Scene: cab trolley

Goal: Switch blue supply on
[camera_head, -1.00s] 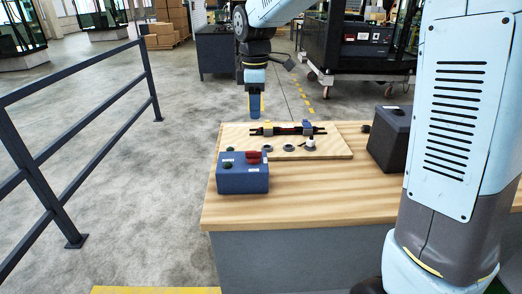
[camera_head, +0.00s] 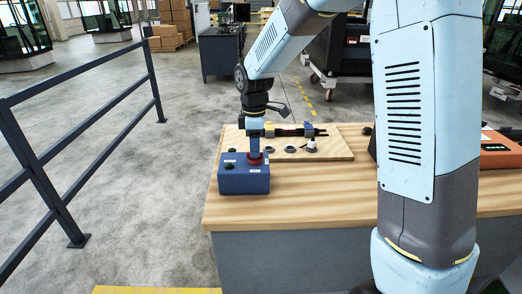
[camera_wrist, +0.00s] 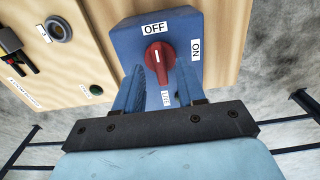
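The blue supply box (camera_head: 243,181) stands at the front left of the wooden bench. In the wrist view the blue box (camera_wrist: 190,32) has a red rotary knob (camera_wrist: 158,60) with labels OFF and ON around it. The white line on the knob points towards OFF. My gripper (camera_head: 254,152) is over the box from above, at the red knob. In the wrist view my gripper (camera_wrist: 160,82) is open, with its fingers apart on either side of the knob. I cannot tell whether they touch it.
A wooden board (camera_head: 336,147) with several rings and a dark rod-like assembly (camera_head: 290,131) lies behind the box. A dark-blue railing (camera_head: 80,142) stands on the left. An orange box (camera_head: 500,152) is at the right. The front of the bench is clear.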

